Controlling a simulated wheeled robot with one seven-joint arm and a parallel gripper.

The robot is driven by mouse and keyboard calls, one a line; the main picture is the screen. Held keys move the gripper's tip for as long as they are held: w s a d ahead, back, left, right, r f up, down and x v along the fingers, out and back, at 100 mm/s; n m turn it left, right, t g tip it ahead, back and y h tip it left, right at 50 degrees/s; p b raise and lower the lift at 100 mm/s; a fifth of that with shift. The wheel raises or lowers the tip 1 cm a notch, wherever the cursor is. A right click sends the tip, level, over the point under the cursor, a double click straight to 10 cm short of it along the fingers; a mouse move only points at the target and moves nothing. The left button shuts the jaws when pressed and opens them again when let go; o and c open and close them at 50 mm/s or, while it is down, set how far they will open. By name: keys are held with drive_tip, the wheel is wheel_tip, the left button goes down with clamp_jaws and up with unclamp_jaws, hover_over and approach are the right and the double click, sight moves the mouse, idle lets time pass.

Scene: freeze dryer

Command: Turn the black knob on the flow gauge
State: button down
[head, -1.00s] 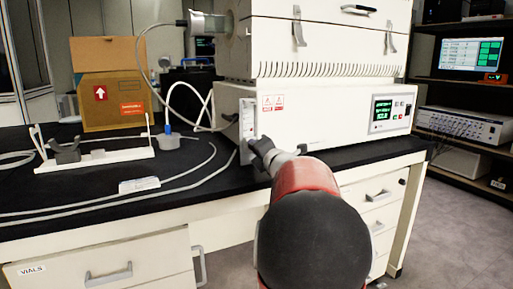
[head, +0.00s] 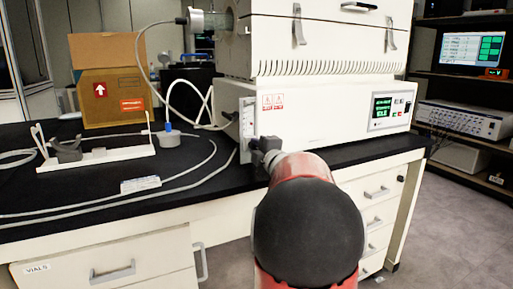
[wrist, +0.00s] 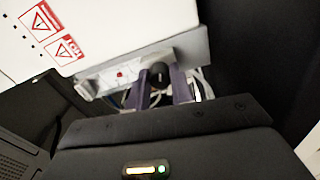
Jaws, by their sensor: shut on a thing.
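The flow gauge (head: 247,118) is a narrow pale panel on the left end of the white freeze dryer's lower unit. In the wrist view the gauge (wrist: 118,76) shows a small red mark. The black knob (wrist: 160,71) sits at the gauge's lower end, between the tips of my gripper's two purple-grey fingers. My gripper (wrist: 162,84) is shut on the knob. In the head view my gripper (head: 263,147) is at the gauge's lower end, and it and my arm hide the knob there. The knob's turn angle cannot be read.
The white freeze dryer (head: 325,112) stands on the black bench top. Hoses run beside a white stand (head: 95,158) and a blue-grey stoppered piece (head: 168,137). A cardboard box (head: 110,97) is at the back left. The floor at right is clear.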

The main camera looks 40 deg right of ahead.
idle(0.4)
drive_tip(key=c, duration=1.2)
unclamp_jaws()
drive_tip(key=shift+c, duration=0.2)
drive_tip(key=shift+s, duration=0.1)
drive_tip(key=v, duration=0.7)
drive_tip(key=shift+s+b, duration=0.3)
drive_tip(key=shift+b, duration=0.15)
drive_tip(key=shift+a, duration=0.1)
